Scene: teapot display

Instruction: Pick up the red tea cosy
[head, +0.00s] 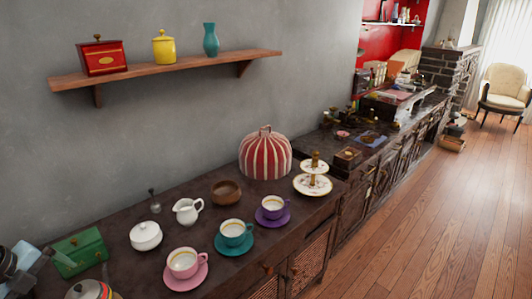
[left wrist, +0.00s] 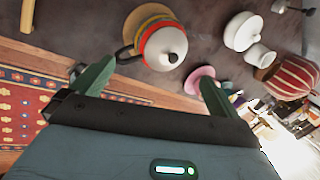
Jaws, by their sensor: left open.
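The red tea cosy (head: 265,155), with red and white stripes and a small loop on top, stands upright on the dark sideboard (head: 330,207) near the wall. It also shows at the right edge of the left wrist view (left wrist: 294,76). My left gripper (head: 36,266) is at the lower left of the head view, far to the left of the cosy and apart from it. In the left wrist view its two fingers (left wrist: 150,82) are spread with nothing between them. My right gripper is not in view.
A wooden bowl (head: 226,192), white jug (head: 187,211), white lidded pot (head: 145,236), green box (head: 79,251) and several cups on saucers stand between my left gripper and the cosy. A tiered stand (head: 313,184) is close to its right. A shelf (head: 170,70) hangs above.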

